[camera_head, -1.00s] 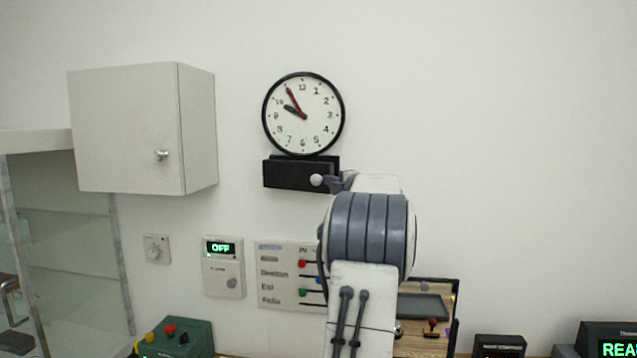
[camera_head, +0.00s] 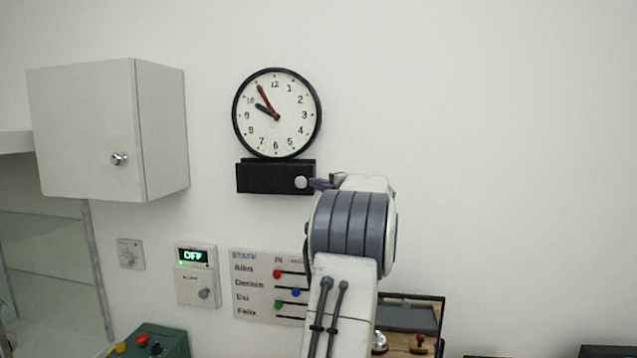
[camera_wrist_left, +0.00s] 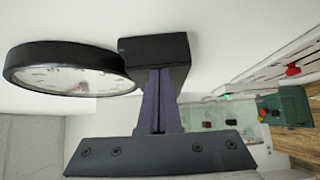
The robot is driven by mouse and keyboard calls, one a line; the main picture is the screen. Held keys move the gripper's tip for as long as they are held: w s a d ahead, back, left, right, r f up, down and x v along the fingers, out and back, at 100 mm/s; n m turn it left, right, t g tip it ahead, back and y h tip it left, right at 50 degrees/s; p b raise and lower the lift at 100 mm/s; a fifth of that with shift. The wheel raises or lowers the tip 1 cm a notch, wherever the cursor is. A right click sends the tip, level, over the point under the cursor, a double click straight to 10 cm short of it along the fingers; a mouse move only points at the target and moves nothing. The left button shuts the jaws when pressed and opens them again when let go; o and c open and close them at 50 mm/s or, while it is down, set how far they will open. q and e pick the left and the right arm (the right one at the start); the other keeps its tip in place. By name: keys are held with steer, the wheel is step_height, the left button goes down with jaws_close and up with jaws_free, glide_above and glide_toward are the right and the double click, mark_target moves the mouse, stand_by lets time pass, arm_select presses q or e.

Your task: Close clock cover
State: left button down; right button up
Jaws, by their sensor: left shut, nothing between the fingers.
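The round clock (camera_head: 277,113) has a white face and black rim and is on the wall above a black box. The black cover (camera_head: 265,179) with a pale round knob (camera_head: 301,182) forms the front of this box. It looks nearly flat against the box; I cannot tell if a gap remains. My left gripper (camera_head: 317,183) is shut and empty, its tips at the right end of the cover beside the knob. In the left wrist view the fingers (camera_wrist_left: 159,75) point at the black box (camera_wrist_left: 153,48), with the clock (camera_wrist_left: 70,68) beside it. Contact is unclear. My right gripper is not in view.
A white wall cabinet (camera_head: 85,130) hangs left of the clock. Below are a dial plate (camera_head: 129,254), an "OFF" panel (camera_head: 196,275), a staff board (camera_head: 262,290) partly behind my arm, and a green box (camera_head: 160,342). The wall to the right is clear.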

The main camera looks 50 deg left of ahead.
arm_select(q)
steer(key=shift+w+d+r+m+t, duration=0.2)
steer(key=shift+w+r+m+t, duration=0.1)
steer(key=shift+w+r+t, duration=0.45)
steer(key=shift+d+f+g, duration=0.1)
steer(key=shift+f+g, duration=0.1)
steer(key=shift+g, duration=0.05)
steer(key=s+d+f+g+b, duration=0.1)
steer(key=d+b, duration=0.4)
steer(key=d, duration=0.4)
steer(key=shift+s+d, duration=0.4)
